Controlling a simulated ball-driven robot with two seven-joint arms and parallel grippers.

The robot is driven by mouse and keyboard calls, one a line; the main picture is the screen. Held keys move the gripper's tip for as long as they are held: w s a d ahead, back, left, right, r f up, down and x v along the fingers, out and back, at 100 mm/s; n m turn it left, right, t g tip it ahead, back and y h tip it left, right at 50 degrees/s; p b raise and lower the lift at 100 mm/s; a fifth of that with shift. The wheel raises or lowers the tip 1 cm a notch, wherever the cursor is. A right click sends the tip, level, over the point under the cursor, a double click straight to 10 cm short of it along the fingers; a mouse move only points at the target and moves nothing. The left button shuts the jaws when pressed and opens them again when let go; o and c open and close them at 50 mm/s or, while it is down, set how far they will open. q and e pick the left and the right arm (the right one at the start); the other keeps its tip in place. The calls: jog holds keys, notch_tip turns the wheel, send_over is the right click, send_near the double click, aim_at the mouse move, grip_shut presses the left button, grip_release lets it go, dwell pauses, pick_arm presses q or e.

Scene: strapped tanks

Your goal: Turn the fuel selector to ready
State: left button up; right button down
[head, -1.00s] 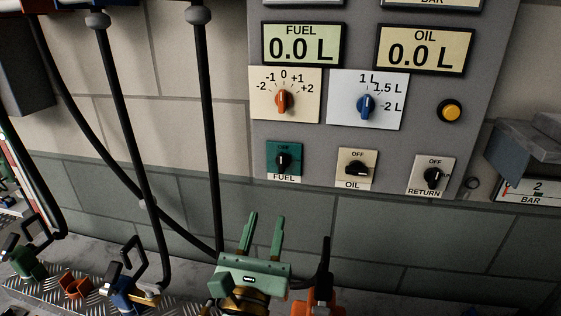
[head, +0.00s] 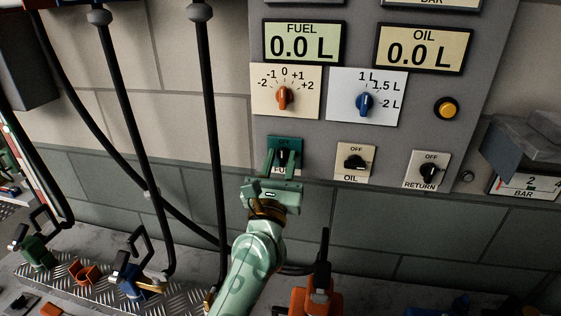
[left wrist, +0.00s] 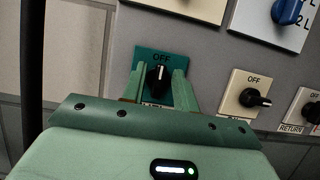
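The fuel selector is a black knob (left wrist: 158,78) on a dark green plate (left wrist: 172,57). Its white mark points up towards OFF. It also shows in the head view (head: 284,158), partly hidden by my gripper. My left gripper (head: 282,165) is in front of this plate, coming from below. Its two green fingers are apart, one on each side of the knob, with visible gaps in the left wrist view (left wrist: 160,84). The lower part of the plate and most of the FUEL label are hidden. My right gripper is not in view.
Right of the fuel selector are the OIL knob (head: 355,162) and the RETURN knob (head: 429,170). Above are an orange dial (head: 285,97), a blue dial (head: 365,103) and 0.0 L displays. Black hoses (head: 207,120) hang at the left. Nozzles stand on the ledge below.

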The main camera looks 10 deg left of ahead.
pick_arm(q)
grip_shut()
jog(key=shift+r+m+h+p, duration=0.2)
jog(key=shift+m+h+p, duration=0.4)
jog(key=shift+m+p, duration=0.4)
jog(key=m+g+h+p, duration=0.1)
jog(key=m+h+p, duration=0.1)
jog(key=m+p, duration=0.4)
jog(key=m+g+h+p, duration=0.2)
jog(key=m+p, duration=0.4)
jog(key=m+g+h+p, duration=0.1)
jog(key=m+g+p, duration=0.1)
jog(key=m+p, duration=0.4)
jog(key=shift+d+m+h, duration=0.1)
jog(key=shift+m+h, duration=0.2)
jog(key=shift+h, duration=0.1)
jog(key=shift+f+m+g+p, duration=0.25)
jog(key=shift+m+g+p, duration=0.15)
jog(key=shift+m+p, duration=0.75)
jog(key=shift+o, duration=1.2)
grip_release()
